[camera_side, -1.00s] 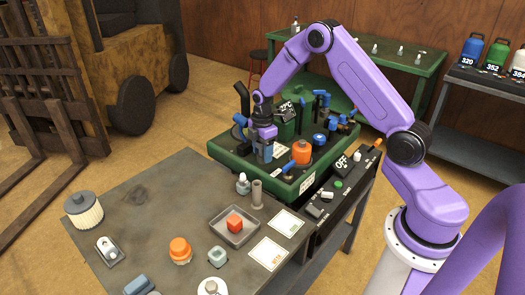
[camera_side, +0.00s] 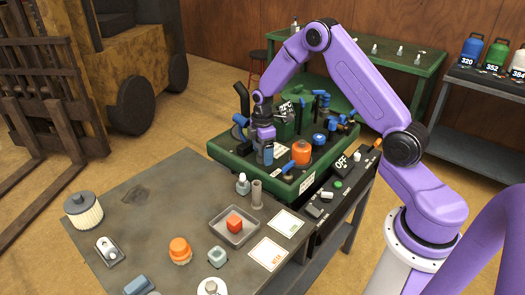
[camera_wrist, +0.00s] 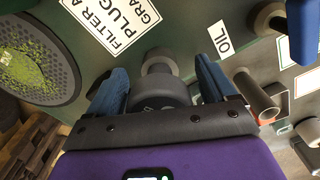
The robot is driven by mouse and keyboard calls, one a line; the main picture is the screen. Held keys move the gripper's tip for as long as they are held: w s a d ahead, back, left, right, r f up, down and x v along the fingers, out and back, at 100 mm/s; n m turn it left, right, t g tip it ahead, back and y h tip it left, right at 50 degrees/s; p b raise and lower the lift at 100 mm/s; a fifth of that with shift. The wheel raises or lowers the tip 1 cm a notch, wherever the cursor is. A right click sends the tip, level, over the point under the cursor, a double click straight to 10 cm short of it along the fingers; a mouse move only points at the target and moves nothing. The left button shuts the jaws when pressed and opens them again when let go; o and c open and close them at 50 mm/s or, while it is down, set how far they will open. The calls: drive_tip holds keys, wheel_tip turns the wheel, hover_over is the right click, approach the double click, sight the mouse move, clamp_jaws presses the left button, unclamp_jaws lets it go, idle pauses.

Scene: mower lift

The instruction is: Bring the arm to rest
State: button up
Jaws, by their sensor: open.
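My purple arm reaches over the green mower deck (camera_side: 228,150). My gripper (camera_side: 267,158) points down at the deck's left part, and its blue fingers show small in the side view. In the wrist view my gripper (camera_wrist: 160,72) has its two blue fingers spread apart. A dark grey round plug or knob (camera_wrist: 157,62) lies between and just beyond them. I cannot tell whether the fingers touch it.
An orange cap (camera_side: 301,151) and several blue-topped parts stand close right of my gripper.

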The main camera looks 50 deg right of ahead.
drive_tip(key=m, duration=0.5)
drive_tip(key=shift+m, duration=0.3)
drive_tip(key=m, duration=1.6)
drive_tip(key=c, duration=1.2)
drive_tip(key=n, duration=0.4)
drive_tip(key=shift+n, duration=0.3)
drive_tip(key=shift+c, duration=0.2)
drive_tip(key=shift+n, duration=0.8)
